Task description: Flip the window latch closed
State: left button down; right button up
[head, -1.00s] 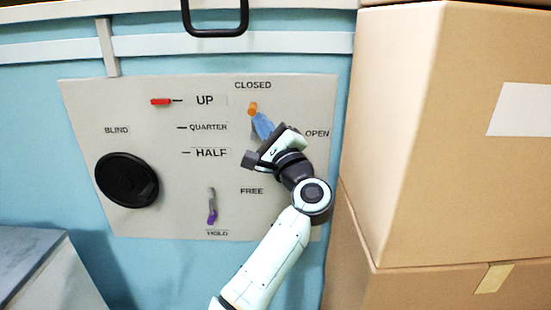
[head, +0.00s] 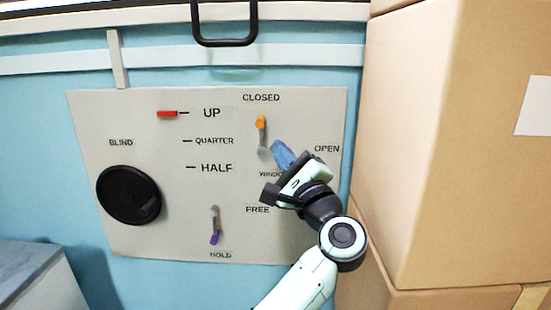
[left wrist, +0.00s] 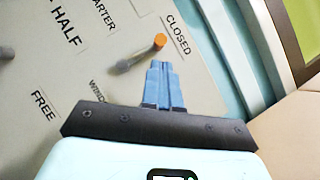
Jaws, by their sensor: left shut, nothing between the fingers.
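The window latch (head: 261,135) is a short grey lever with an orange tip on the pale panel (head: 90,200). In the head view it stands upright, its orange end up just under the CLOSED label. The latch also shows in the left wrist view (left wrist: 138,56), left of the fingertips. My left gripper (head: 279,148) has blue fingers, is shut and empty, and sits just right of and below the latch, apart from it in the picture. Its fingertips also show in the left wrist view (left wrist: 159,64). My right gripper is out of view.
The panel also carries a black blind knob (head: 128,195), a red slider marker (head: 167,114) at UP, and a purple-tipped lever (head: 215,228) pointing to HOLD. Stacked cardboard boxes (head: 420,150) stand close on the right. A black handle (head: 224,42) is above.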

pick_arm(q)
jog(key=shift+b+v, duration=0.45)
jog(key=shift+v, duration=0.65)
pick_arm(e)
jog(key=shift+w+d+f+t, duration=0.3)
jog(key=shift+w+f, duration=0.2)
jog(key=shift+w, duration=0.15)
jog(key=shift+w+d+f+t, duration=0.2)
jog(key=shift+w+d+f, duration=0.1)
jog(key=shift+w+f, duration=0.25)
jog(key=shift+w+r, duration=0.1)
